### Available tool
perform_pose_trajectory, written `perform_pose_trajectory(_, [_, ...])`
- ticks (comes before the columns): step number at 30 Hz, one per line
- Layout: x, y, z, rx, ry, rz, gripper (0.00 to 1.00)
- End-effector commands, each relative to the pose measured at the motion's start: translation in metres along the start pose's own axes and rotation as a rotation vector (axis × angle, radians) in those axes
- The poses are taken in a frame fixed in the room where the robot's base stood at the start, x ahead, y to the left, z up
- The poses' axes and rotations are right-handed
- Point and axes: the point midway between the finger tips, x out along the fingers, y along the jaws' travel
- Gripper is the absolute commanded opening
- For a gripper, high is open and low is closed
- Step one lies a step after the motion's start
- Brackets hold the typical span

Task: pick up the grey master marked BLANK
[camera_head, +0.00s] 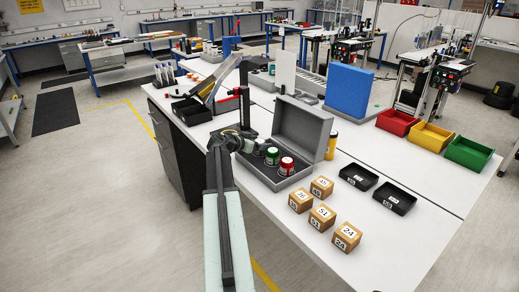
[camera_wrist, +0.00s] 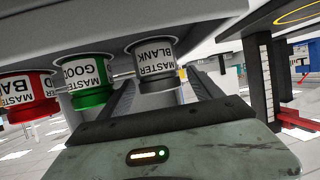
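The grey master marked BLANK (camera_wrist: 155,60) shows in the wrist view with a white label and a grey end, and it appears upside down there. My gripper (camera_wrist: 163,82) has its two dark fingers apart, one on each side of the grey master; I see a gap on each side.
The case's raised lid (camera_head: 303,130) stands behind the masters. Several numbered wooden blocks (camera_head: 322,213) and two black trays (camera_head: 395,198) lie to the right. A dark upright post (camera_head: 244,95) stands close behind my gripper.

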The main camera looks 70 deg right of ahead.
Motion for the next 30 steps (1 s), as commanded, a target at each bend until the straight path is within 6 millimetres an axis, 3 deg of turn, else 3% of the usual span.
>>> perform_pose_trajectory(1, [0.0,0.0,0.0,0.0,0.0,0.0,0.59])
perform_pose_trajectory(6, [0.0,0.0,0.0,0.0,0.0,0.0,0.12])
perform_pose_trajectory(8, [-0.001,0.0,0.0,0.0,0.0,0.0,0.0])
perform_pose_trajectory(17, [-0.002,0.0,-0.004,0.0,0.0,0.0,0.0])
perform_pose_trajectory(27, [-0.018,0.0,-0.043,-0.001,0.0,0.0,0.0])
perform_pose_trajectory(30, [-0.038,0.016,-0.026,-0.002,0.0,-0.002,0.0])
